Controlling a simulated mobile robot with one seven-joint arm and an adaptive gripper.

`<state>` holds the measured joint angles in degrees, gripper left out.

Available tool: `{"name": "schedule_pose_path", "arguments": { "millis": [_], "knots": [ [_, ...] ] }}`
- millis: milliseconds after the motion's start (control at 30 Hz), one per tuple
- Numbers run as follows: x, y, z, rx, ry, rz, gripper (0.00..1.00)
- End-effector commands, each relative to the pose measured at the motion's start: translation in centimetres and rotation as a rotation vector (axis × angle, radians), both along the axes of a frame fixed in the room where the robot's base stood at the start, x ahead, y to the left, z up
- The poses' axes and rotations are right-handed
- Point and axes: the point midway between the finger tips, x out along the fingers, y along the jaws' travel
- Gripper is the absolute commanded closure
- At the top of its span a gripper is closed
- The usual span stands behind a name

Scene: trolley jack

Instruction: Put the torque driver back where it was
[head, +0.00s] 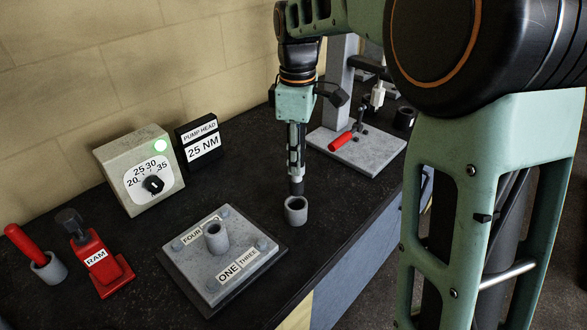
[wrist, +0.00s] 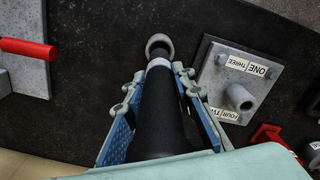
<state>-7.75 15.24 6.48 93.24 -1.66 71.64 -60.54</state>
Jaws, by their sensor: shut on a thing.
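My gripper (head: 296,150) is shut on the torque driver (head: 297,187), a dark tool held upright, tip down. In the wrist view, the black driver (wrist: 158,115) lies between the two blue-padded fingers of my gripper (wrist: 160,85). Its lower end is at the mouth of a grey round holder (head: 296,211) standing on the bench. The holder's rim also shows past the driver's tip in the wrist view (wrist: 159,41). I cannot tell how far the tip is inside the holder, or whether it touches.
A grey plate (head: 233,281) with bolts, number labels and a central tube lies left of the holder. A dial box (head: 138,172), a 25 NM sign (head: 199,145), a red RAM block (head: 98,264) and a red-handled tool (head: 24,242) stand further left. A press (head: 360,150) stands behind.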

Motion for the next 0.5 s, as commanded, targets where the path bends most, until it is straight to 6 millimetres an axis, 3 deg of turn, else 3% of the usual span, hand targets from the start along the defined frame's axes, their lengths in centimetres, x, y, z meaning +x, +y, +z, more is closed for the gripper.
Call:
{"name": "schedule_pose_path", "arguments": {
  "millis": [33, 200, 500],
  "knots": [
    [0.1, -0.1, -1.1, 0.001, -0.001, -0.001, 1.00],
    [0.3, -0.6, -2.9, 0.000, -0.002, 0.001, 1.00],
    [0.3, -0.7, -2.8, 0.000, -0.002, 0.002, 1.00]
  ]
}}
